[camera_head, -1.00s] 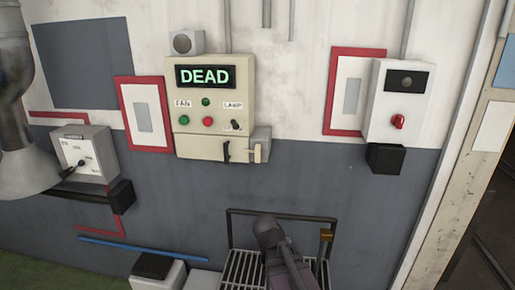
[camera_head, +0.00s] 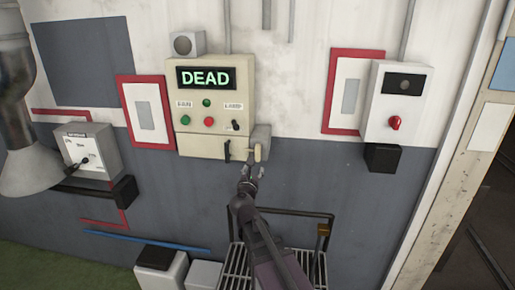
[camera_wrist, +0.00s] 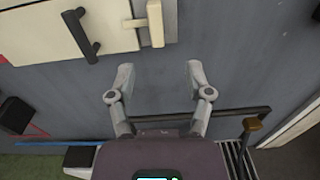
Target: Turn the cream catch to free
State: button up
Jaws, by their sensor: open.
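The cream catch (camera_head: 258,152) sits at the lower right of the cream control box (camera_head: 213,100), beside a black handle (camera_head: 227,151). In the wrist view the cream catch (camera_wrist: 155,24) is a short upright bar joined to a small crosspiece, and the black handle (camera_wrist: 80,34) is left of it. My gripper (camera_head: 249,172) is just below the catch in the head view. In the wrist view my gripper (camera_wrist: 160,72) is open and empty, its two fingers pointing up toward the catch and apart from it. The box display reads DEAD.
A black-framed rack (camera_head: 300,212) stands below the box, under my arm. A grey box with a dial (camera_head: 88,150) is on the left wall, and a white box with a red knob (camera_head: 395,105) is on the right. The wall right of the catch is clear.

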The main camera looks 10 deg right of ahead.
aim_at(257, 151)
jog(key=shift+w+a+r+n, duration=0.1)
jog(key=shift+a+r+n, duration=0.15)
jog(key=shift+n, duration=0.25)
jog(key=shift+f, duration=0.1)
jog(key=x, duration=1.3)
jog(key=shift+w, duration=0.45)
grip_shut()
